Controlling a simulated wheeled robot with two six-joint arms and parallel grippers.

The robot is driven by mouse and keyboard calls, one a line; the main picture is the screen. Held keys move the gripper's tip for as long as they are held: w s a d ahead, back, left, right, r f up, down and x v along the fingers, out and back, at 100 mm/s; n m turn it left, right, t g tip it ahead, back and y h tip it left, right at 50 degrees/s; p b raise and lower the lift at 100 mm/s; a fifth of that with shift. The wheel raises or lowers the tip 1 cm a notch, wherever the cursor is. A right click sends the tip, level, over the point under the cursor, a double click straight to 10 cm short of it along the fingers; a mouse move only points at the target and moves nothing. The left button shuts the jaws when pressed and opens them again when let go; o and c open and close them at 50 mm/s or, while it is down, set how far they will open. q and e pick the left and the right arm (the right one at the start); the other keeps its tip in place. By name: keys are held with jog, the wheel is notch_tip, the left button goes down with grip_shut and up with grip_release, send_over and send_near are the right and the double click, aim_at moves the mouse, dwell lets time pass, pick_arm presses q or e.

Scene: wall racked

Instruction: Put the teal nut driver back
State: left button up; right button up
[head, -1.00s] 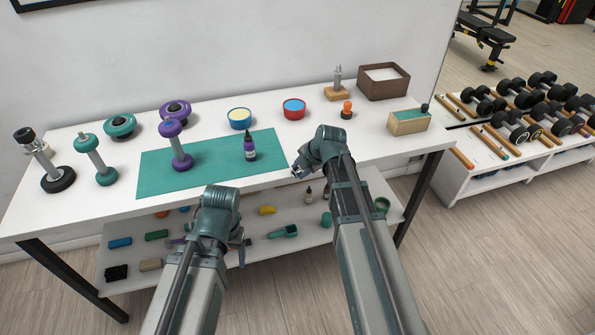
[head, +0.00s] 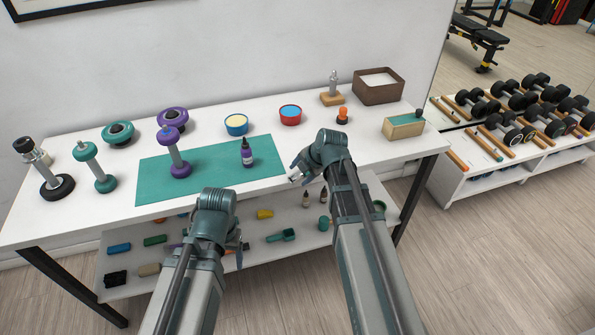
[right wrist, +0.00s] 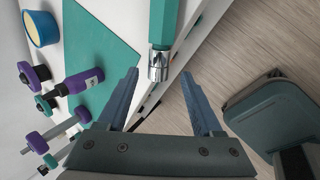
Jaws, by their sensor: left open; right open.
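The teal nut driver (right wrist: 175,25) shows at the top of the right wrist view: a teal handle and a shiny metal socket. The socket appears between and just beyond the fingertips of my right gripper (right wrist: 160,78), which is open and not closed on it. The far end of the handle is out of frame. In the head view my right gripper (head: 298,174) is at the table's front edge, right of the teal mat; the driver's handle cannot be made out there. My left gripper (head: 240,242) is open and empty, in front of the lower shelf.
On the white table (head: 75,225) stand dumbbells, a purple bottle (head: 247,153) on the teal mat (head: 150,180), two bowls, a brown box (head: 378,92) and a teal-topped wooden block (head: 402,128). Small items lie on the lower shelf (head: 200,272). Table space right of the mat is mostly clear.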

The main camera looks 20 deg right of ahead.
jog(key=d+p+v, duration=0.1)
jog(key=p+v, duration=0.7)
jog(key=v, duration=0.3)
pick_arm(q)
notch_tip(320, 180, up, 9)
pick_arm(e)
jog(key=s+a+f+m+g+h, duration=0.3)
jog(key=s+a+m+g+h, duration=0.1)
jog(key=s+a+m, duration=1.3)
jog(key=shift+s+a+m+g, duration=0.2)
jog(key=shift+m+g, duration=0.7)
jog(key=shift+m, duration=0.3)
pick_arm(q)
jog(key=shift+r, duration=0.1)
